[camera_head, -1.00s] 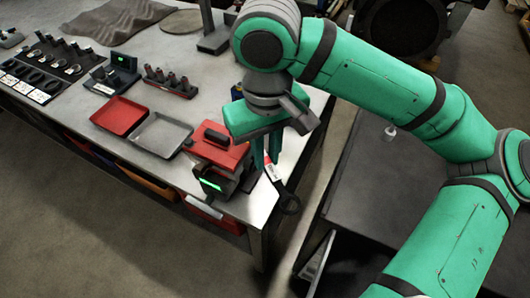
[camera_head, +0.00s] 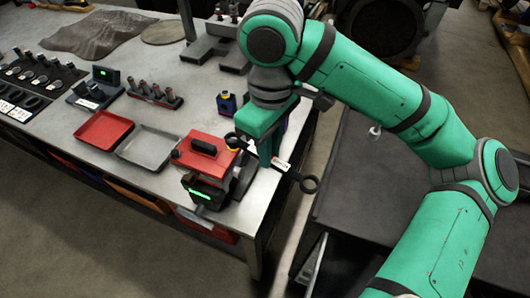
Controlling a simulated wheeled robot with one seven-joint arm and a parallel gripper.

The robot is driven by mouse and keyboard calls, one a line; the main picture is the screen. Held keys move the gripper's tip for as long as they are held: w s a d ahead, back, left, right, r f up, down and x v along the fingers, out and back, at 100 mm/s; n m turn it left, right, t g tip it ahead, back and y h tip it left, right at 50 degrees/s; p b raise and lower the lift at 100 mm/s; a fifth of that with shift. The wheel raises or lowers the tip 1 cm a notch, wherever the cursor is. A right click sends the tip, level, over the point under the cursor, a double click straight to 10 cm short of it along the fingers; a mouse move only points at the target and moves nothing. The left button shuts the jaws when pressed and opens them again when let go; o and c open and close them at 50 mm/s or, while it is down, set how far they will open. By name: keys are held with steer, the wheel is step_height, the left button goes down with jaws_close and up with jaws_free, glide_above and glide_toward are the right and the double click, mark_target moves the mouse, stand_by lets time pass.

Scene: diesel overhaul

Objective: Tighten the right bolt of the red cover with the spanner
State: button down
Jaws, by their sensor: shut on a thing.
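The red cover (camera_head: 203,152) sits on a dark block near the table's front corner, with a black handle on top. My gripper (camera_head: 268,160) is just right of it, pointing down and shut on the spanner (camera_head: 282,166). The spanner's dark open end (camera_head: 238,141) points left and reaches the right edge of the cover. Its ring end (camera_head: 309,184) sticks out to the right past the table edge. The right bolt is not clearly seen; the spanner's end covers that spot, so I cannot tell whether they touch.
A box with a green display (camera_head: 201,192) stands in front of the cover. A red tray (camera_head: 103,130) and a grey tray (camera_head: 149,145) lie to the left. A blue-and-black part (camera_head: 227,103) stands behind. Socket racks (camera_head: 155,95) lie farther back. A dark bench (camera_head: 375,200) stands right, across a gap.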

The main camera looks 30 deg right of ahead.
steer(key=w+d+n, duration=0.1)
steer(key=d+n, duration=0.1)
steer(key=shift+w+n, duration=0.1)
steer(key=shift+n, duration=0.2)
stand_by(0.3)
steer(key=shift+f, duration=0.2)
steer(key=shift+f, duration=0.75)
steer(key=shift+s+a+m, duration=0.3)
steer(key=shift+a+m, duration=0.2)
steer(key=shift+m, duration=0.15)
steer(key=shift+s+a+m, duration=0.3)
steer(key=shift+a+m, duration=0.2)
steer(key=shift+m, duration=0.15)
